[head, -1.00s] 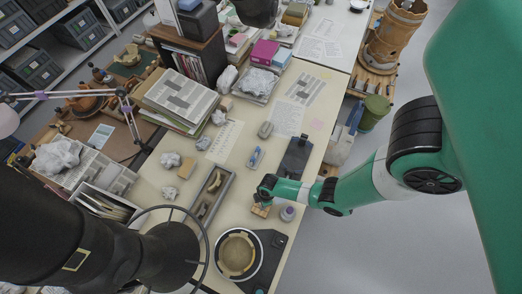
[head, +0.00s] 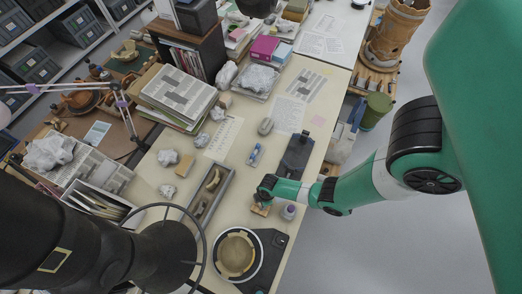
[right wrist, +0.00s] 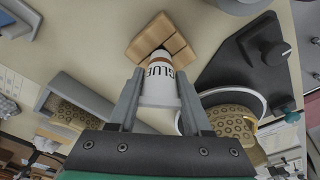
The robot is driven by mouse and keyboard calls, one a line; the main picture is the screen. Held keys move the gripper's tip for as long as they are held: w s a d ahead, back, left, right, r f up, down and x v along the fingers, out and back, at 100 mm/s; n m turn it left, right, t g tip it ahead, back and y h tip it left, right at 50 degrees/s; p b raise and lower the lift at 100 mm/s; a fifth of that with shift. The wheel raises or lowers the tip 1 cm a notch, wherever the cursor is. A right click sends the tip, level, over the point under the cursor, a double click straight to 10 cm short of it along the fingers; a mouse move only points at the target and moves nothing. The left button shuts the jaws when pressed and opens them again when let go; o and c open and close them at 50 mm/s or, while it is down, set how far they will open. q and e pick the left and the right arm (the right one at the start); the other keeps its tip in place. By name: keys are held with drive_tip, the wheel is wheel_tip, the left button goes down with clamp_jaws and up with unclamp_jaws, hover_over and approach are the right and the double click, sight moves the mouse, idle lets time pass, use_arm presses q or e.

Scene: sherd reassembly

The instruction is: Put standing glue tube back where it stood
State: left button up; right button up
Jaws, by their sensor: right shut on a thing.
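My right gripper (right wrist: 157,108) is shut on the glue tube (right wrist: 160,86), a white tube with a red-brown band and the word GLUE. In the right wrist view the tube's far end overlaps the near corner of a small wooden block (right wrist: 162,38); I cannot tell whether they touch. In the head view my right gripper (head: 264,194) is right over the wooden block (head: 259,210), and the tube is mostly hidden there. My left gripper is not in view.
A grey tray (head: 213,194) with sherds lies left of the block. A round turntable (head: 237,254) with a tan vessel stands below it. A small purple-topped jar (head: 288,212) is close on the right. A dark ringed hood (head: 165,250) covers the lower left.

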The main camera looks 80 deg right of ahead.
drive_tip(key=shift+f+b, duration=0.3)
drive_tip(key=shift+f, duration=0.05)
idle(0.7)
idle(0.3)
drive_tip(key=o, duration=1.1)
drive_tip(key=shift+c, duration=0.2)
wheel_tip(320, 180, up, 12)
drive_tip(key=s+p, duration=0.1)
drive_tip(key=p, duration=1)
drive_tip(key=shift+s+d+f, duration=0.2)
drive_tip(key=shift+s+d, duration=0.05)
drive_tip(key=shift+d, duration=0.1)
